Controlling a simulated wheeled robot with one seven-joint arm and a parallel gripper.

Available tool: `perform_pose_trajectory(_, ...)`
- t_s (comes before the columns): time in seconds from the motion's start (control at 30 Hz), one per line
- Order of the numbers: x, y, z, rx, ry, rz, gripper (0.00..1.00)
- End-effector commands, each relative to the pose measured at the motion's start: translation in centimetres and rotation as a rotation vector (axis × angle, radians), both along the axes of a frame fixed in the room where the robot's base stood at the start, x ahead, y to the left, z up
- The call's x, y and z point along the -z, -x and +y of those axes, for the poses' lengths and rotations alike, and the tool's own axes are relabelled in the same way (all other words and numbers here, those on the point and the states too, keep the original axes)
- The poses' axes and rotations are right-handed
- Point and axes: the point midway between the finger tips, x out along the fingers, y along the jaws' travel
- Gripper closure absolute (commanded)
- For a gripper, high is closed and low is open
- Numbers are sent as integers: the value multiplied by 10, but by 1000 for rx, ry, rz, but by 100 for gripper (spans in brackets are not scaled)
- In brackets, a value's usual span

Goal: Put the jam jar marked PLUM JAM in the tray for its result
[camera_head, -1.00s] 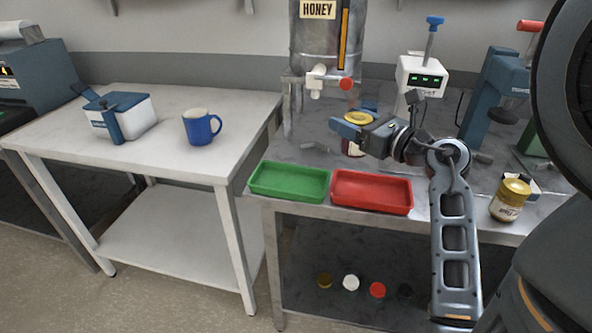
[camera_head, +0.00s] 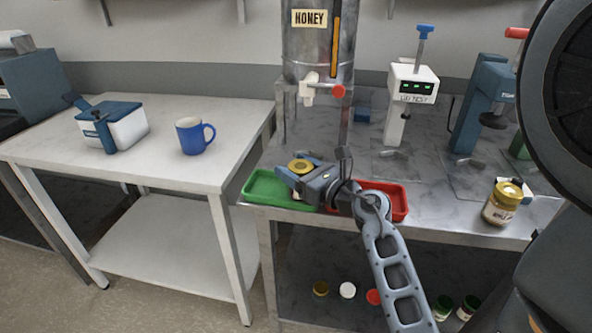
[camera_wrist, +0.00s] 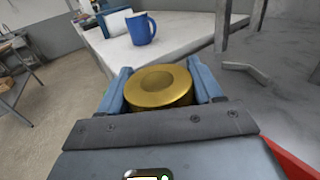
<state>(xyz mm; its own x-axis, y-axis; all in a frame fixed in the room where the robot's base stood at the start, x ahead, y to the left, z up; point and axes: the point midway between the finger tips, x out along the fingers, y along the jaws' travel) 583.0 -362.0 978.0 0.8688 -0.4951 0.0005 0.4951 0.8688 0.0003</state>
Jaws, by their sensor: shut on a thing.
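My gripper (camera_head: 299,170) is shut on a jar with a gold lid (camera_head: 301,166). The lid also shows between the two blue fingers in the wrist view (camera_wrist: 158,86). The jar is over the green tray (camera_head: 262,190), and most of its body and its label are hidden by my gripper. I cannot tell whether it touches the tray. The red tray (camera_head: 396,203) lies just right of the green one, partly behind my arm. Another gold-lidded jar (camera_head: 502,204) stands at the right of the metal table, its label too small to read.
A honey tank (camera_head: 318,60) with a red-knobbed tap stands behind the trays. A lid tester (camera_head: 413,85) and a blue press (camera_head: 480,105) are at the back right. A blue mug (camera_head: 193,137) and a white-blue box (camera_head: 115,125) are on the left table. Lids lie on the lower shelf.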

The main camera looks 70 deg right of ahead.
Motion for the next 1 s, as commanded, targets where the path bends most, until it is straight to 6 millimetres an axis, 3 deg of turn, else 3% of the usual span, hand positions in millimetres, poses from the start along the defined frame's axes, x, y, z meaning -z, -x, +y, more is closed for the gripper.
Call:
perform_pose_trajectory(0.37,4,0,0,-1,2,0,88)
perform_pose_trajectory(0.4,5,0,0,-1,2,1,35)
perform_pose_trajectory(0.67,4,0,0,0,1,0,10)
perform_pose_trajectory(1.0,1,3,1,1,0,0,10)
